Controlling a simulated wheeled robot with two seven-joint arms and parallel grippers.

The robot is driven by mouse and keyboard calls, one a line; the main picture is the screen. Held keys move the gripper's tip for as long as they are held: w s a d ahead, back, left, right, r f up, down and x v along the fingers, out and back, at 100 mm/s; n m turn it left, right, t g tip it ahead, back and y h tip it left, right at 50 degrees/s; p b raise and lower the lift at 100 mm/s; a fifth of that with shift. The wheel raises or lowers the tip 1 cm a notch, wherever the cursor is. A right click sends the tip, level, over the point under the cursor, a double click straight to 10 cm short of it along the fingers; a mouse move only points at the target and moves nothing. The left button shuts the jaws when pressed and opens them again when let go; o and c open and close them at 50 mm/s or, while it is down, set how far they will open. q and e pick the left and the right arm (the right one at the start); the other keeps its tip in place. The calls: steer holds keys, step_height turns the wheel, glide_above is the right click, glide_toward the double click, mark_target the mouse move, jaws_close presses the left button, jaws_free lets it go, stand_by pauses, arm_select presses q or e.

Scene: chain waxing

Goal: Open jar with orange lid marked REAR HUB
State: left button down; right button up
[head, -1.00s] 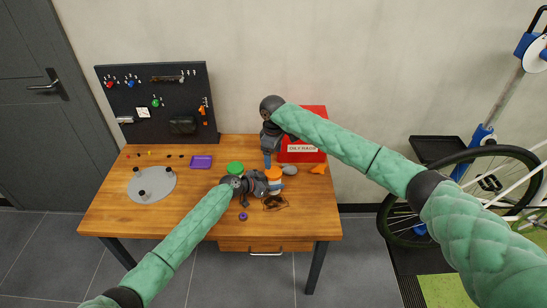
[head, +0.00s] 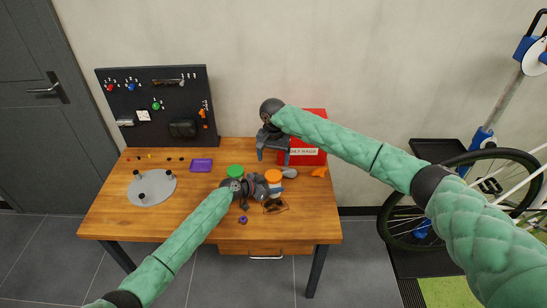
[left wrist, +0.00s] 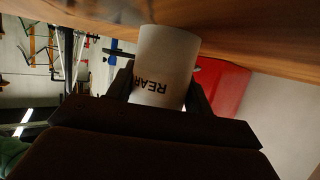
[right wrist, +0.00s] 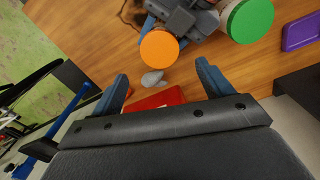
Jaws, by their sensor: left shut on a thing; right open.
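The white jar (left wrist: 165,55) shows part of its black lettering, REAR, in the left wrist view. My left gripper (head: 264,187) is shut around its side, with one finger on each side. The orange lid (head: 273,175) sits on top of this jar in the head view. It also shows as a round orange disc in the right wrist view (right wrist: 159,49). My right gripper (head: 274,150) is open and empty, behind and above the lid, apart from it. Its two blue fingers are spread in the right wrist view (right wrist: 162,72).
A green-lidded jar (head: 235,170) stands just left of the held jar. A purple tray (head: 201,166) and a grey round plate (head: 151,188) lie further left. A red box (head: 310,145) stands behind, with a grey lump (head: 289,172) and an orange object (head: 319,172) before it.

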mark_target(274, 175)
steer(key=m, duration=0.5)
steer(key=shift+f+m, duration=0.15)
steer(key=shift+m, duration=0.35)
steer(key=shift+f, duration=3.9)
steer(key=c, duration=1)
steer(key=n, duration=0.6)
steer(key=shift+d+n, duration=0.1)
steer(key=shift+n, duration=0.2)
